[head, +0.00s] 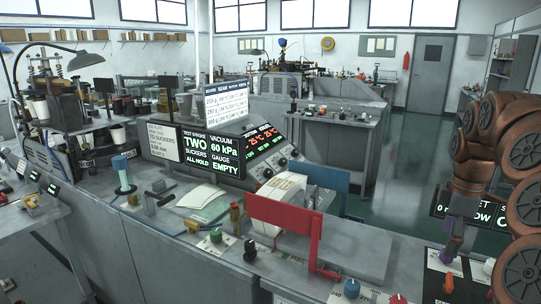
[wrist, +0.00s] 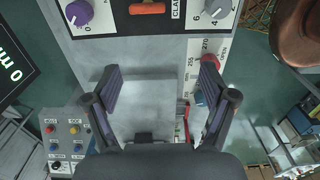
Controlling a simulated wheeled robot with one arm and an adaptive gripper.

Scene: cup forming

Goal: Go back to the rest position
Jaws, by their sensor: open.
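My gripper (wrist: 158,95) shows in the wrist view with its two dark, purple-padded fingers spread wide. Nothing is between them. It hangs over a grey metal surface (wrist: 140,60) with a knob panel at the top of the picture. In the head view my copper-coloured arm is folded at the right edge, and I cannot make out the fingers clearly there.
The wrist view shows a purple knob (wrist: 78,12), an orange handle (wrist: 147,8) and a small button box (wrist: 65,140). The head view shows a red plate (head: 285,218), a blue plate (head: 322,178) and a display console (head: 210,150). Green floor (head: 400,150) is open behind.

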